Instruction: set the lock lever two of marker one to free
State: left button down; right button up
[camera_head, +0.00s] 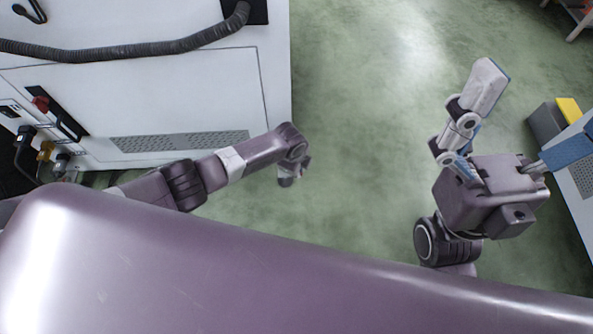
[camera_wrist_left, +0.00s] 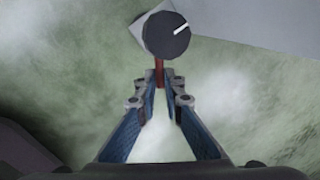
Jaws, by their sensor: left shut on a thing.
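In the left wrist view my left gripper (camera_wrist_left: 160,88) has its blue-padded fingers drawn together at the tips. They are shut on a thin red lever (camera_wrist_left: 158,68). Just beyond the lever is a round dark knob (camera_wrist_left: 168,40) with a white mark, in front of a small light plate. In the head view my left arm comes in from the left and ends in my left gripper (camera_head: 288,178), right of the white cabinet; its fingers and the lever cannot be made out there. No label or lock position is readable.
A white cabinet (camera_head: 200,88) with a dark hose (camera_head: 130,52) fills the left, with plugs and a red switch (camera_head: 40,103) at its side. Green floor (camera_head: 360,120) lies open in the middle. A grey block with a yellow part (camera_head: 568,108) stands at the right edge.

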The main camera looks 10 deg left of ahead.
pick_arm(q)
jog(key=shift+w, duration=0.15)
dwell(0.3)
jog(key=c, duration=2)
grip_release()
jog(key=shift+c, duration=0.2)
jog(key=shift+r, duration=0.1)
notch_tip(320, 180, up, 12)
jog(key=s, duration=0.2)
jog(key=shift+s+a+f, duration=0.15)
jog(key=shift+a+f, duration=0.05)
jog(key=shift+a, duration=0.1)
